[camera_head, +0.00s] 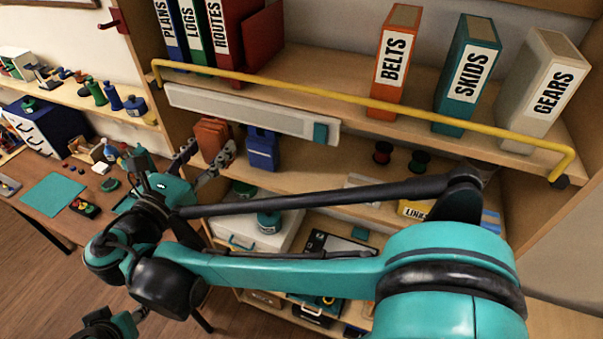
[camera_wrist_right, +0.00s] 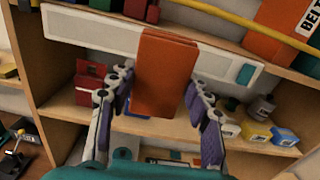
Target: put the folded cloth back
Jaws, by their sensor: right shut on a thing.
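The folded cloth is orange-brown and hangs upright between the fingers of my right gripper in the right wrist view, where the cloth (camera_wrist_right: 165,72) covers part of the white strip behind it. My right gripper (camera_wrist_right: 158,98) is shut on it, one finger along each side. In the head view the cloth (camera_head: 211,137) shows just above the fingers of my right gripper (camera_head: 208,156), in front of the middle shelf opening. Whether it touches the shelf cannot be told. My left gripper does not show; only a teal and black arm part shows at the bottom left.
A long white strip (camera_head: 245,112) with a teal end fronts the upper shelf. A yellow rail (camera_head: 350,98) runs above it, before binders. The middle shelf (camera_wrist_right: 175,128) holds a red box (camera_wrist_right: 91,82), small boxes and a blue item (camera_head: 262,148). My arm hides much of the lower shelves.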

